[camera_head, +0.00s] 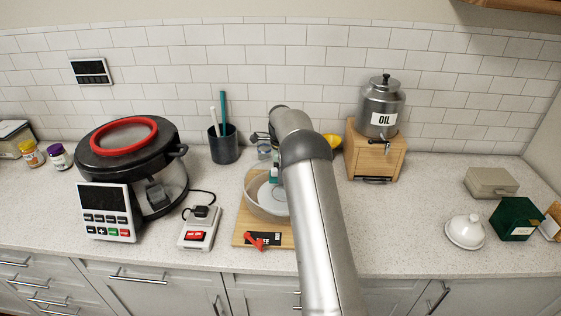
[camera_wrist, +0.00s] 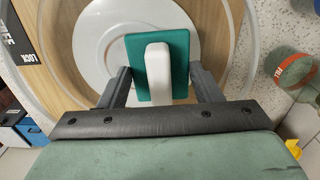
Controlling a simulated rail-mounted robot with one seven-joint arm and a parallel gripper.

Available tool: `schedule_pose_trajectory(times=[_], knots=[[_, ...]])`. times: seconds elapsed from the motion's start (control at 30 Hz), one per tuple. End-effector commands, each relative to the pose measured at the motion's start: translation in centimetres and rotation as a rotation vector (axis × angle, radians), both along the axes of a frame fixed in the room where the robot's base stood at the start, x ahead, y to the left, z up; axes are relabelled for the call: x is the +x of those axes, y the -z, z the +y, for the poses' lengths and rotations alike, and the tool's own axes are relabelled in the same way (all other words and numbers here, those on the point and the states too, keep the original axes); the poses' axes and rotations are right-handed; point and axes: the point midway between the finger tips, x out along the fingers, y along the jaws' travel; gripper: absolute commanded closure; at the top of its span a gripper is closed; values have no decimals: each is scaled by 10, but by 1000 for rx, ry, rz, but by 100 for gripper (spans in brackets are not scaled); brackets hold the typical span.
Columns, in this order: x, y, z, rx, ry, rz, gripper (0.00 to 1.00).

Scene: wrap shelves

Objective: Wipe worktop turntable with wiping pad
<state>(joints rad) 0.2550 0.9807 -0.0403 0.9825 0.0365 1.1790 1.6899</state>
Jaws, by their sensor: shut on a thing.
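My gripper (camera_wrist: 160,76) is shut on the wiping pad (camera_wrist: 133,50), a teal slab with a white raised handle, which sits between its two dark fingers. The pad also shows in the head view as a small teal patch (camera_head: 273,172) beside my arm. The turntable (camera_wrist: 98,52) is a pale round disc directly beyond the pad in the wrist view. In the head view, its left part (camera_head: 268,194) shows inside a clear round rim on a wooden base (camera_head: 246,232). My arm hides its right part and most of the gripper. I cannot tell whether pad and disc touch.
A red lever (camera_head: 253,241) is at the base's front. A white switch box (camera_head: 200,228) and a large black-lidded pot (camera_head: 130,165) stand left. A dark cup (camera_head: 224,146) is behind. An oil dispenser (camera_head: 381,110) on a wooden stand is right.

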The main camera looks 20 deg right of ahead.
Motion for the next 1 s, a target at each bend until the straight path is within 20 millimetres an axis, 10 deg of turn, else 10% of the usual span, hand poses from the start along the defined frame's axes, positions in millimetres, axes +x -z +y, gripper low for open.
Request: schedule_pose_trajectory(times=[0.37,1.0], knots=[[-2,41,-1,1,3,2,60],[-59,42,4,0,5,1,63]])
